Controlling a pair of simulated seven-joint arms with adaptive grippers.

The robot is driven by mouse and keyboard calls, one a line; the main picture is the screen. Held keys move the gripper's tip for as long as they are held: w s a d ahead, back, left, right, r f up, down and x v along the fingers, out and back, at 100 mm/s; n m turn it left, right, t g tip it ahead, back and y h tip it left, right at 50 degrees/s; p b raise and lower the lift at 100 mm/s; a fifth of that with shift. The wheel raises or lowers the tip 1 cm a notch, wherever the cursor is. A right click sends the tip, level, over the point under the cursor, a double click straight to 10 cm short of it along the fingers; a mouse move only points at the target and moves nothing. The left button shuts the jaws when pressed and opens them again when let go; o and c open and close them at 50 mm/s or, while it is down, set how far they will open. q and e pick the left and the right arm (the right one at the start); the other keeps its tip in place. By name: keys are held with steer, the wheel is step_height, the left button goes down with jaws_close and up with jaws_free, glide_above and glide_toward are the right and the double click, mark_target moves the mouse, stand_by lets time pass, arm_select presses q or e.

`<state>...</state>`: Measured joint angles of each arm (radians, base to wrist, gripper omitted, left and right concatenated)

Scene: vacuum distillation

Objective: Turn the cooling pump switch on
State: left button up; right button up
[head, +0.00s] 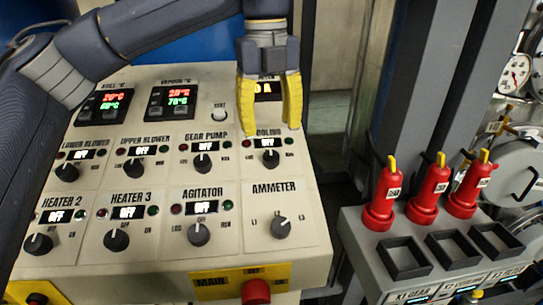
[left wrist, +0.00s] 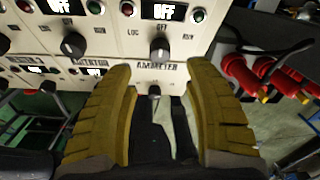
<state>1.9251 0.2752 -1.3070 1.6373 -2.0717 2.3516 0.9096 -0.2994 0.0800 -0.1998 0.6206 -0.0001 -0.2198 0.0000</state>
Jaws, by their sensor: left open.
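The cooling pump switch (head: 271,158) is a dark rotary knob at the right end of the panel's middle row. Its label is partly covered by my gripper, and the display above it reads OFF. My left gripper (head: 270,129) has yellow fingers pointing down, open and empty, just above the knob in the picture. In the left wrist view, the cooling pump switch (left wrist: 159,48) shows between and just beyond the spread fingertips (left wrist: 160,75), with no finger seen touching it. My right gripper is not in view.
The gear pump knob (head: 203,163) is to the left and the ammeter knob (head: 280,228) is below. Several other knobs fill the control panel (head: 150,262). A red button (head: 256,291) sits at the panel's lower edge. Red yellow-tipped handles (head: 427,193) stand on a grey unit at right.

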mark_target(271, 155)
arm_select(q)
steer(key=shift+d+f, duration=0.15)
steer(key=shift+f, duration=3.65)
steer(key=shift+c, duration=0.5)
jaws_close()
